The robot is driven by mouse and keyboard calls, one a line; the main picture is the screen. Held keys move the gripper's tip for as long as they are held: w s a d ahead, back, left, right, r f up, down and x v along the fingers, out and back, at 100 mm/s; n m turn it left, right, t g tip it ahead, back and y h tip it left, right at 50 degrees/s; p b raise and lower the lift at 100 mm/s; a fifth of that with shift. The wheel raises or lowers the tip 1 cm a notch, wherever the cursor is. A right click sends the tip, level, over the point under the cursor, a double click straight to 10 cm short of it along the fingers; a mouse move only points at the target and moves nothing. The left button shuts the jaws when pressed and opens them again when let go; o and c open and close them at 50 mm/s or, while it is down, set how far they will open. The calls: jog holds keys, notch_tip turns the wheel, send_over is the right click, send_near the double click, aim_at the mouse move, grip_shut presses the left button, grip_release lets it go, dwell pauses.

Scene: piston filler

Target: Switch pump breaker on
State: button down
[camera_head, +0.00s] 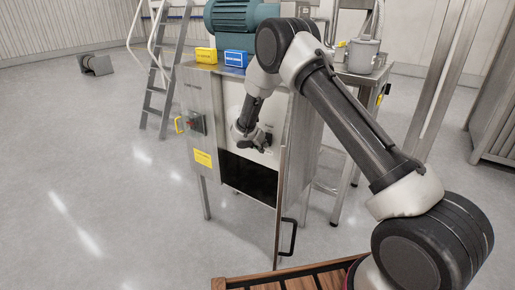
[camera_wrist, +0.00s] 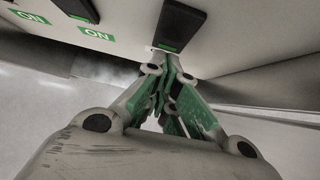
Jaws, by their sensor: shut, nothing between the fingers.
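A grey metal cabinet (camera_head: 196,92) stands open, with a pale panel inside its upper half and a dark opening below. My gripper (camera_head: 262,142) reaches in at the panel. In the wrist view my gripper (camera_wrist: 170,76) is shut and empty, its green-padded fingers together. Its tips are close below a black breaker switch (camera_wrist: 181,24) with a green strip at its lower end; I cannot tell whether they touch. A second black switch (camera_wrist: 77,9) is to the left. Green ON labels (camera_wrist: 97,34) are on the panel. No name for the pump breaker is readable.
The cabinet door (camera_head: 281,185) stands open towards me, with a black handle (camera_head: 288,237). Blue (camera_head: 236,59) and yellow (camera_head: 206,55) boxes are on top. A ladder (camera_head: 165,70) stands behind left.

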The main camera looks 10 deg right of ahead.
jog(key=shift+w+d, duration=0.2)
jog(key=shift+w+d+f, duration=0.15)
jog(key=shift+w+d, duration=0.05)
dwell(0.4)
jog(key=shift+r, duration=0.8)
